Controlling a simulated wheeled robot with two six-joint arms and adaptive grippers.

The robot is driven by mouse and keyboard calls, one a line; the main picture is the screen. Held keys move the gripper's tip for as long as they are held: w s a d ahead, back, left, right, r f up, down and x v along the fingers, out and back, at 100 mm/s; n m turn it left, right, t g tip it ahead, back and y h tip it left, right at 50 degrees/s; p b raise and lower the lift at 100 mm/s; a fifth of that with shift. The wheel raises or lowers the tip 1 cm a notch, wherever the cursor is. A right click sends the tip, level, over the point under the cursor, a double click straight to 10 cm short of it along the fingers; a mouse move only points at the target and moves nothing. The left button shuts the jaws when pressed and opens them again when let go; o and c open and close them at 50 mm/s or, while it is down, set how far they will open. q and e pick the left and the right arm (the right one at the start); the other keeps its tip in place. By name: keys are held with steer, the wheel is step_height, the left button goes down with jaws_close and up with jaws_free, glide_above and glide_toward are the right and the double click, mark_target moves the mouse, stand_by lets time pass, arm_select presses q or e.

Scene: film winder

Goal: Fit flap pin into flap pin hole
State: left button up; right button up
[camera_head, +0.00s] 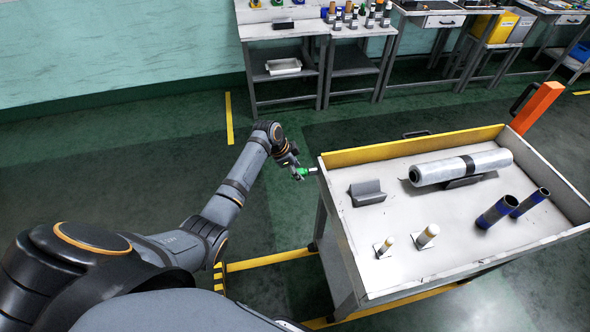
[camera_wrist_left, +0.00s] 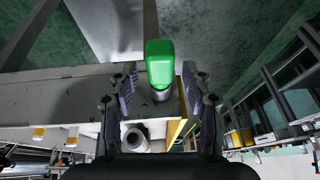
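The flap pin has a green head (camera_head: 301,172) and a short grey metal shaft. In the head view it lies level at the cart's left side near the far corner, its shaft toward the wall. In the left wrist view the green head (camera_wrist_left: 160,62) sits between my fingers, with its shaft just below. My left gripper (camera_head: 296,168) is open around the pin; gaps show between the head and both fingers in the wrist view. The shaft's far end meets or nearly meets the cart wall; I cannot tell how deep it sits. The hole is hidden. My right gripper is out of view.
The cart tray (camera_head: 400,235) holds a wrapped film roll (camera_head: 440,170), a grey bracket (camera_head: 367,193), two dark blue tubes (camera_head: 497,212) and two small pegs (camera_head: 427,236). An orange post (camera_head: 537,107) stands at its far right corner. Workbenches (camera_head: 315,30) line the wall. Floor left of the cart is clear.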

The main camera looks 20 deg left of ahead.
arm_select(q)
steer(key=v, duration=1.2)
stand_by(0.4)
step_height(320, 180, down, 17)
steer(key=s+a+n+y, duration=0.1)
steer(key=s+a+n, duration=0.15)
steer(key=n, duration=0.25)
steer(key=s+a+f+n+g+y, duration=0.1)
steer(key=s+f+n, duration=0.1)
steer(key=s+f, duration=0.6)
steer(key=s+a+f+n+y, duration=0.1)
steer(key=s+f, duration=0.4)
steer(key=f, duration=0.5)
steer(key=s+d+f, duration=0.1)
steer(key=s+f, duration=0.3)
steer(key=s, duration=0.6)
steer(key=s+d+f+n, duration=0.1)
steer(key=s+f, duration=0.4)
steer(key=s, duration=0.4)
steer(key=s+d+f+n+g+y, duration=0.1)
steer(key=s+f, duration=0.3)
steer(key=s, duration=0.6)
steer(key=shift+s+d+f, duration=0.3)
steer(key=shift+d+f, duration=0.1)
steer(key=shift+d, duration=0.2)
